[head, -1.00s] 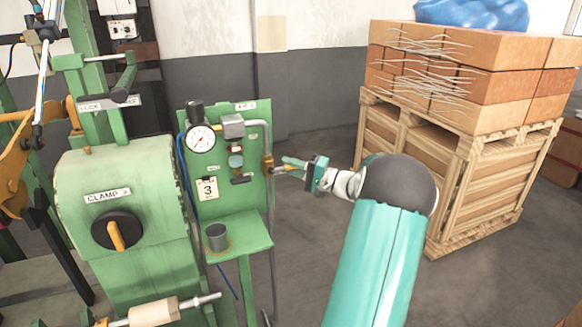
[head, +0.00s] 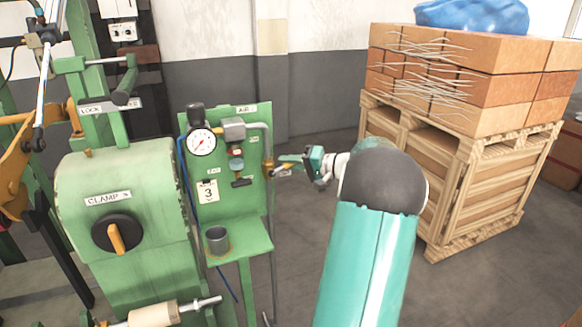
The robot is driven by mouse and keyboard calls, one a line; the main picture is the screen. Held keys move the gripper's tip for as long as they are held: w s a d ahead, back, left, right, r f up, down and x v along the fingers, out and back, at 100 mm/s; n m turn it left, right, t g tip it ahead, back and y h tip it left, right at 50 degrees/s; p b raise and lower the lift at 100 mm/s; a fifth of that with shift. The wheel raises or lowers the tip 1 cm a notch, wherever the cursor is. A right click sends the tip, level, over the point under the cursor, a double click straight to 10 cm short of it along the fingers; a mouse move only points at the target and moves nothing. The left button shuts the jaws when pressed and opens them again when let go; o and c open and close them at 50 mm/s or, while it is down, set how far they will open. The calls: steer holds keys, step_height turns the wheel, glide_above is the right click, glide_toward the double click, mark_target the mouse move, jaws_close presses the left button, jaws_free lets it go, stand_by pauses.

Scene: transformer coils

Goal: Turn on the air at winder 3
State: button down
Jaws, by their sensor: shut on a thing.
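The green air panel (head: 225,180) with an AIR label and a tag reading 3 (head: 208,191) stands left of centre. A round white gauge (head: 201,142) sits at its upper left. A grey pipe runs down its right edge through a brass valve (head: 268,167). My gripper (head: 286,167) reaches in from the right at this valve. It is shut on the valve's small yellow-orange handle (head: 284,171), which is mostly hidden between the fingers. The handle's exact angle is hard to tell.
The green winder housing (head: 125,215) with a black and orange CLAMP knob (head: 117,232) stands to the left. A grey cup (head: 217,238) sits on the panel's shelf. Floor between is clear.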

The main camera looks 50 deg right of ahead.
steer(key=shift+w+a+r+n+g+h, duration=0.1)
steer(key=shift+a+r+n+g+h, duration=0.15)
steer(key=shift+r+n+g, duration=0.25)
steer(key=shift+w+a+r+n+g+h, duration=0.1)
steer(key=shift+r+n+g+h, duration=0.15)
steer(key=shift+n+g+h, duration=0.25)
steer(key=c, duration=1.3)
jaws_free()
steer(key=v, duration=1.3)
steer(key=shift+s+d+r, duration=0.15)
steer(key=shift+s+d, duration=0.05)
steer(key=shift+s, duration=0.15)
